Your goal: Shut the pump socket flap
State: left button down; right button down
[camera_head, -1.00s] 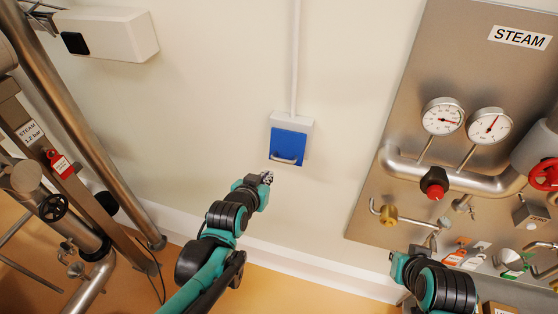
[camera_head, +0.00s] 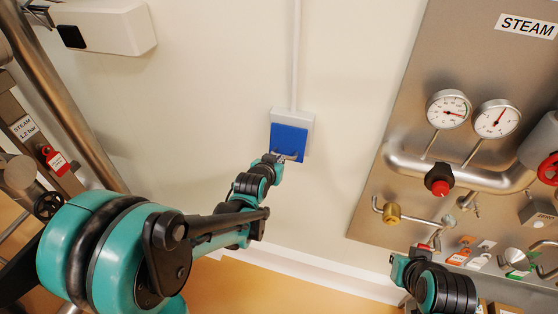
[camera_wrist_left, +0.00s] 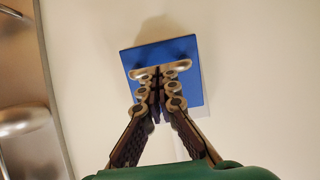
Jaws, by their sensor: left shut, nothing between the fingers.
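The pump socket is a pale box (camera_head: 306,119) on the wall, with a blue flap (camera_head: 290,137) on its front. My left gripper (camera_head: 283,157) is at the flap's lower edge. In the wrist view its fingers (camera_wrist_left: 157,84) are together and empty at the handle; whether they touch it I cannot tell. The flap's exact angle is unclear. My right arm shows at the lower right; its fingers are not clear.
A steel steam panel (camera_head: 375,200) with two gauges, a red knob (camera_head: 439,187) and valves stands to the right. Pipes (camera_head: 75,125) and a red tag (camera_head: 57,161) are on the left. A white wall unit (camera_head: 115,30) is at the upper left. The wall around the socket is clear.

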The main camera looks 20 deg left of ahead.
aim_at(285, 146)
pick_arm(q)
jog(key=w+f+t+b, duration=0.1)
jog(key=b, duration=0.3)
jog(key=w+f+t+b, duration=0.1)
jog(key=f+b, duration=0.1)
jog(key=b, duration=0.2)
jog(key=shift+w+f+t, duration=0.15)
jog(key=shift+w+t, duration=0.05)
jog(key=shift+t, duration=0.1)
jog(key=shift+s, duration=0.1)
